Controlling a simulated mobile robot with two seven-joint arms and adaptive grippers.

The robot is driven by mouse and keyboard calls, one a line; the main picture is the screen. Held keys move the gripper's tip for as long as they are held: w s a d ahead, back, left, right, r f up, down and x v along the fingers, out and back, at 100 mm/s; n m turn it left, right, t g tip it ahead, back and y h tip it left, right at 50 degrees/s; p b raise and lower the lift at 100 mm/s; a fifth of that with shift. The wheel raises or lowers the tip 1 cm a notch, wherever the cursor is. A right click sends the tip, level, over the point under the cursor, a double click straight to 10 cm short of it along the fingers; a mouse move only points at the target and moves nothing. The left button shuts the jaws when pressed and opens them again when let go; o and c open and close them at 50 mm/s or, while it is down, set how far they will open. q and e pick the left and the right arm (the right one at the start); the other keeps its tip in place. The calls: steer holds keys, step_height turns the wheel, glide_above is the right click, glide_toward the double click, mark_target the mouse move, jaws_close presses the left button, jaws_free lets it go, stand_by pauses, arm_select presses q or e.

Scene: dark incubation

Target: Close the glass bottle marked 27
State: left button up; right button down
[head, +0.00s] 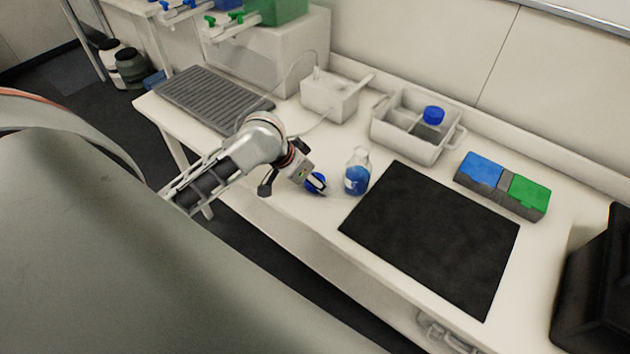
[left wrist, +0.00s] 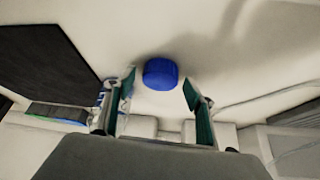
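A clear glass bottle (head: 357,172) with blue liquid and an uncovered neck stands upright on the bench, left of the black mat; its marking is too small to read. A blue screw cap (head: 316,182) lies on the bench to its left and shows in the left wrist view (left wrist: 161,74). My left gripper (head: 309,188) is right at the cap. In the left wrist view the gripper (left wrist: 158,92) has its fingers apart, with the cap ahead between them and no visible contact. My right gripper is not in view.
A black mat (head: 432,235) lies flat at the bottle's right. Behind stand a white divided bin (head: 407,142) holding a blue-capped bottle (head: 432,122) and a small white device (head: 330,97). A blue-and-green box (head: 500,188) is at right, a ribbed grey tray (head: 210,97) at left.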

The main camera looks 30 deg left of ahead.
arm_select(q)
steer(key=c, duration=0.6)
steer(key=shift+r, duration=0.1)
step_height(320, 180, up, 20)
stand_by(0.6)
